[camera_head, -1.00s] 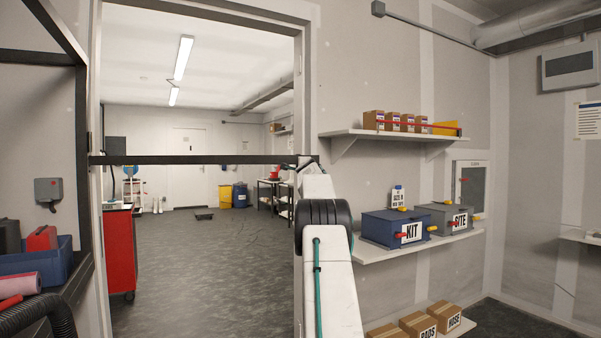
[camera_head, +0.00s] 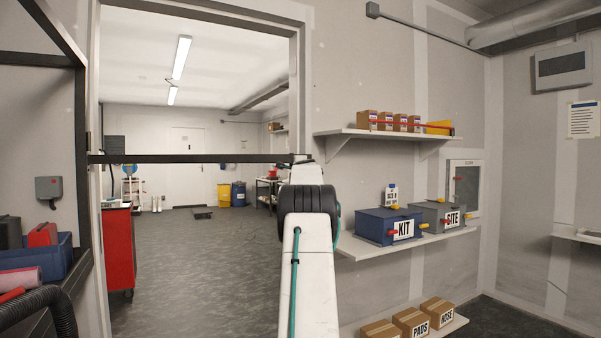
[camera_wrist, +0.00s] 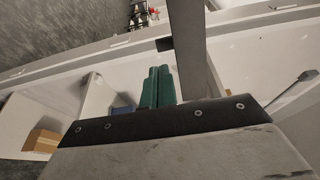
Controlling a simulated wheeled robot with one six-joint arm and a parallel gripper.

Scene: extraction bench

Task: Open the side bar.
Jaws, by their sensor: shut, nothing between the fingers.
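The side bar (camera_head: 200,159) is a dark, level bar across the doorway at mid height. In the head view it runs from the left post to the right door jamb, where my arm overlaps its end. In the wrist view the bar (camera_wrist: 190,45) runs down from the top edge, with a short dark piece (camera_wrist: 165,44) at its left side. My gripper's green fingers (camera_wrist: 159,70) are together and empty, just left of the bar. I cannot tell whether they touch it. In the head view my arm hides the fingers.
On the right wall, a shelf (camera_head: 375,250) holds a blue KIT box (camera_head: 375,229) and a grey SITE box (camera_head: 428,212). Cartons (camera_head: 411,321) sit low at right. The floor beyond the bar is mostly clear.

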